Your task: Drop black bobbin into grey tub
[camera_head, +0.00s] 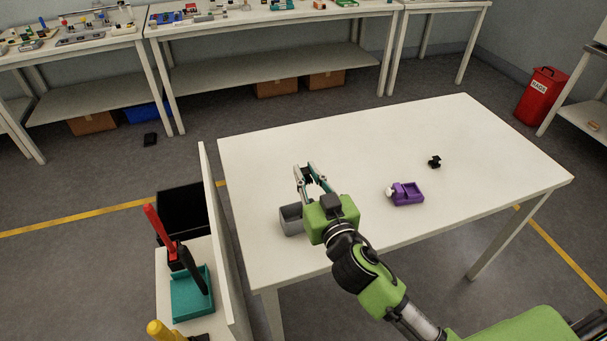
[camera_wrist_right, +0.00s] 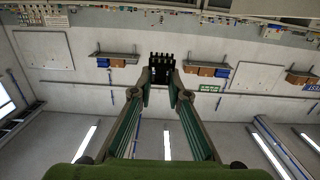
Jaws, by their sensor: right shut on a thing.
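The grey tub (camera_head: 291,222) stands near the left edge of the white table, partly hidden by my right gripper's green body. My right gripper (camera_head: 308,178) reaches in over the table beside and beyond the tub. Its teal-lined fingers are shut on a small black piece with several prongs, which I take for the black bobbin (camera_wrist_right: 161,68); the wrist view shows it between the fingertips (camera_wrist_right: 161,88). I cannot tell its exact height above the table. My left gripper is not in view.
A purple holder (camera_head: 406,194) with a pale part and another small black piece (camera_head: 434,162) lie on the white table (camera_head: 340,135). A white panel (camera_head: 224,245) stands along the table's left side, by a teal tray (camera_head: 185,300). The table's far half is mostly clear.

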